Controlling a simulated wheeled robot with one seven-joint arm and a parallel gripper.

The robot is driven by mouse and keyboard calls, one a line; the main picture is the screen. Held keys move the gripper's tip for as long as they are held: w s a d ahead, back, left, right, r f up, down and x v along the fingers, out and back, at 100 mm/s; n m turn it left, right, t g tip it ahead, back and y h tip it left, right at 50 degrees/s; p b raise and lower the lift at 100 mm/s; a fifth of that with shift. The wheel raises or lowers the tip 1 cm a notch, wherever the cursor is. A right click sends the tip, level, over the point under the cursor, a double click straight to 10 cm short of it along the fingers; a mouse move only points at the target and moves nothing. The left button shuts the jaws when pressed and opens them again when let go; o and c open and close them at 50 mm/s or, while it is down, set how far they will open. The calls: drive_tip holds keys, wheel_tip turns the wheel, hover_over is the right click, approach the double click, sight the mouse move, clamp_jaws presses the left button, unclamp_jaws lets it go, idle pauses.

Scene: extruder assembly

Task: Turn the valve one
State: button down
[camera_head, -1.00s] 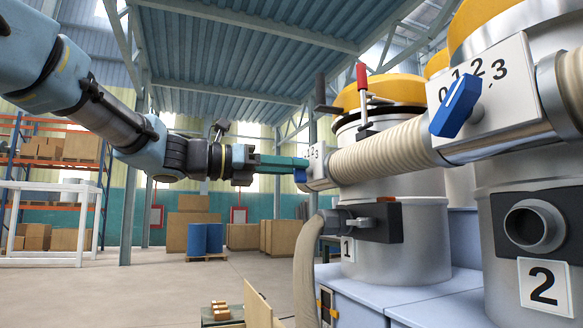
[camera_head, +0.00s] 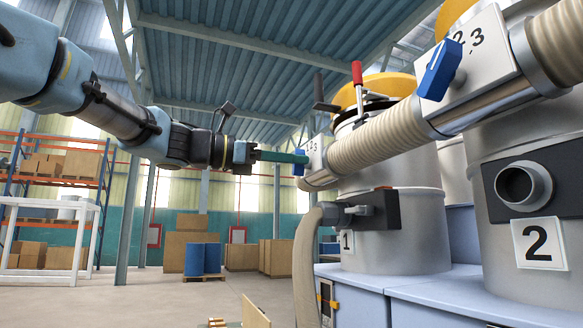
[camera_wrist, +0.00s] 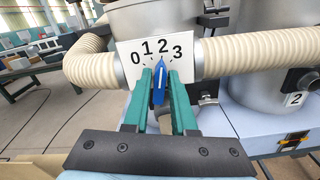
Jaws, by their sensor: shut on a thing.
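Valve one has a blue handle (camera_wrist: 159,84) on a white dial plate (camera_wrist: 127,50) marked 0, 1, 2, 3. My gripper (camera_wrist: 160,75) has its two green fingers on either side of this handle and is shut on it. The handle points up the plate, toward the 2 or just short of it. In the head view my gripper (camera_head: 303,158) reaches in from the left to the dial plate (camera_head: 315,153). There the fingers hide much of the blue handle (camera_head: 298,166).
A second dial with a blue handle (camera_head: 440,70) sits on the pipe at the right. A beige ribbed hose (camera_head: 375,138) joins the valves. Tanks labelled 1 (camera_head: 347,241) and 2 (camera_head: 541,243) stand below. Open floor lies at the left.

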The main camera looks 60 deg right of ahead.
idle(0.3)
drive_tip(key=c, duration=0.8)
unclamp_jaws()
drive_tip(key=shift+c, duration=0.2)
drive_tip(key=shift+a, duration=0.1)
drive_tip(key=b+v, duration=0.3)
drive_tip(key=v, duration=0.7)
drive_tip(key=shift+w+a, duration=0.2)
drive_tip(key=shift+a, duration=0.1)
